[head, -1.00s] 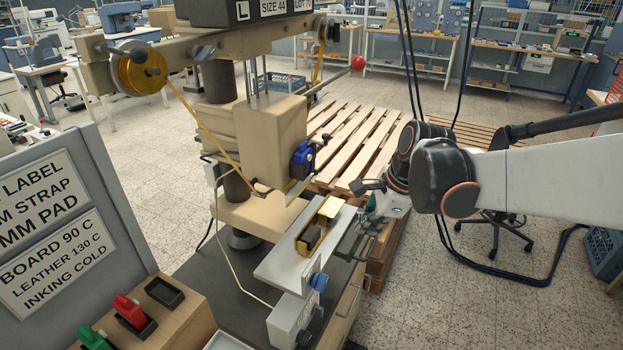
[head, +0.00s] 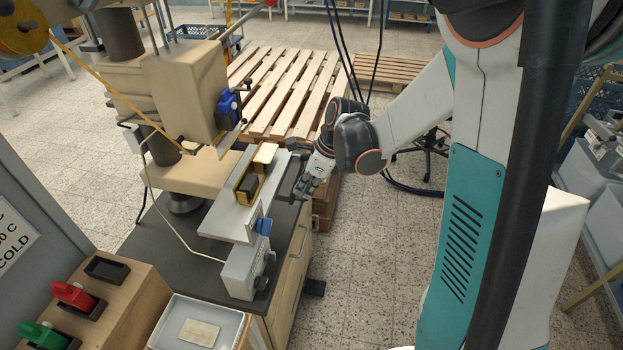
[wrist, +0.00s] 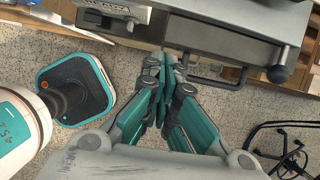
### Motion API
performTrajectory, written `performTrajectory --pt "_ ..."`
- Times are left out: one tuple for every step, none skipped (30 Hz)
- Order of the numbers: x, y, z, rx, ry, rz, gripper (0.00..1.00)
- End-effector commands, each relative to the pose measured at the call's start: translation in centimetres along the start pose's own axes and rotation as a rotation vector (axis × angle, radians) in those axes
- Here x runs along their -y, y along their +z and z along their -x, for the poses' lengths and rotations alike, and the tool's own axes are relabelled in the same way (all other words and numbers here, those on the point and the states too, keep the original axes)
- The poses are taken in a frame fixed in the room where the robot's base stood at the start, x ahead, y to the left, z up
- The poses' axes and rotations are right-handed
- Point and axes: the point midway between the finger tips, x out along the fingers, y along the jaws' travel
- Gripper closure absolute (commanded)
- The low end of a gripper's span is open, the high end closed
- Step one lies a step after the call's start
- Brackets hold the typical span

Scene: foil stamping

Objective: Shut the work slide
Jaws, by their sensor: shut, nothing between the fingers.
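The work slide (head: 226,219) is a light grey plate that sticks out from under the stamping press (head: 190,90). It carries a brass-coloured holder (head: 239,196) with a dark block in it. My gripper (head: 299,192) is beside the slide's right side in the head view. In the wrist view my gripper (wrist: 167,62) has its teal and grey fingers together and empty. Its tips are close to the lower edge of a grey plate-like part (wrist: 225,38), which appears to be the slide assembly. Whether they touch it I cannot tell.
A grey box with a knob (head: 246,268) is at the slide's near end. A cabinet with a bar handle (head: 300,240) stands below. A white tray (head: 160,326) and a wooden switch box (head: 118,300) are in front. Pallets (head: 285,85) lie behind; open floor (head: 360,270) is to the right.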

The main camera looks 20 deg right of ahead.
Motion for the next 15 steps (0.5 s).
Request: performTrajectory --pt "0.0 -0.1 -1.2 0.000 0.000 0.002 1.00" --pt "0.0 0.5 -1.3 0.000 0.000 0.004 1.00" --pt "0.0 1.2 -1.4 0.000 0.000 0.003 1.00" --pt "0.0 1.6 -1.5 0.000 0.000 0.004 1.00" --pt "0.0 2.0 -1.6 0.000 0.000 0.004 1.00" --pt "0.0 2.4 -1.8 0.000 0.000 0.003 1.00" --pt "0.0 2.7 -1.9 0.000 0.000 0.002 1.00" --pt "0.0 2.9 -2.0 0.000 0.000 0.002 1.00" --pt "-0.1 3.2 -2.1 0.000 0.001 0.002 1.00" --pt "-0.1 3.4 -2.1 0.000 0.000 0.002 1.00" --pt "0.0 3.5 -2.2 0.000 0.000 0.002 1.00" --pt "0.0 3.6 -2.2 0.000 0.000 0.001 1.00" --pt "0.0 3.7 -2.2 0.000 0.000 0.001 1.00" --pt "0.0 3.7 -2.2 0.000 0.000 0.001 1.00" --pt "0.0 3.7 -2.2 0.000 0.000 0.000 1.00"
